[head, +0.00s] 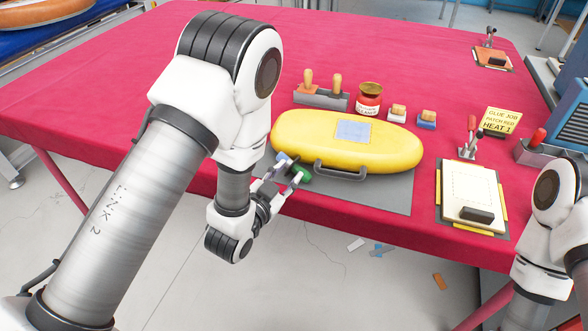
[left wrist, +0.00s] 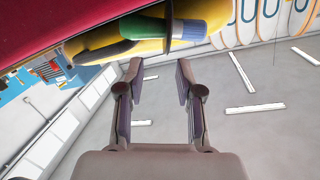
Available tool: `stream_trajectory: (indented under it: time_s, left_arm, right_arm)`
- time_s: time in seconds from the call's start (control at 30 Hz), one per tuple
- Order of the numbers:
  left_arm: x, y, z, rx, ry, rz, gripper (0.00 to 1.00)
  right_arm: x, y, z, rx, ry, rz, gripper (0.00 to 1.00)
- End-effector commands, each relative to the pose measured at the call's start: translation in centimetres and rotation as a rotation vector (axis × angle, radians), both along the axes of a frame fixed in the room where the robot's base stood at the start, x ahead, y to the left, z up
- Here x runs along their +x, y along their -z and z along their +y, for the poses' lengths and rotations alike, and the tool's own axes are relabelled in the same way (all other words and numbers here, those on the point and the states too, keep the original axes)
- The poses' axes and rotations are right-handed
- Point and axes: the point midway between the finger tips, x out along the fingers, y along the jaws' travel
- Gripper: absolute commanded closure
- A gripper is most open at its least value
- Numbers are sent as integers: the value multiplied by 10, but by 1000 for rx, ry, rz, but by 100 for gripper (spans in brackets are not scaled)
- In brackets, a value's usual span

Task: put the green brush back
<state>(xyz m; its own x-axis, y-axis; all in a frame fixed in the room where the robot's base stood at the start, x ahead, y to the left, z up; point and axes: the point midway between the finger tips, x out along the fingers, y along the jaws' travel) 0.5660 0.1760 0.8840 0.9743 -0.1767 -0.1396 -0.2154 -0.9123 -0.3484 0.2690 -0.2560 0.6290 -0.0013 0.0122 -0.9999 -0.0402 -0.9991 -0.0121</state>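The green brush (head: 303,174) lies by the near left end of the yellow inflatable board (head: 390,150), partly hidden by my left fingers. In the left wrist view the green brush (left wrist: 137,29) shows a green body, a dark thin disc and a pale blue end, in front of the yellow board. My left gripper (head: 286,172) is open, its fingertips close to the brush. The left wrist view shows the gripper (left wrist: 158,68) with its fingers wide apart and nothing between them; the brush is just beyond the tips. My right gripper is out of view.
A grey holder (head: 321,98) with two wooden-handled tools stands behind the board, beside a red glue jar (head: 369,100) and two small blocks. A clipboard (head: 470,196) and a yellow sign (head: 502,121) are at right. The red table (head: 120,100) is clear at left.

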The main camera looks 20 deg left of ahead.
Motion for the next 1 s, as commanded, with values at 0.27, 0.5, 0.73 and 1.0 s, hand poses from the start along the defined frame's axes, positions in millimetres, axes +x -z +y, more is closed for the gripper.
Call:
stream_trajectory:
  time_s: [0.27,0.5,0.73,1.0]
  left_arm:
    - [44,1,-5,-1,-1,1,64]
    - [63,8,-9,0,-1,3,64]
    - [63,8,-9,0,-2,4,100]
    - [63,8,-9,0,-1,3,100]
  right_arm:
    - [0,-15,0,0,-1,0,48]
    - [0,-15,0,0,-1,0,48]
    - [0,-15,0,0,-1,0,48]
    - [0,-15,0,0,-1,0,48]
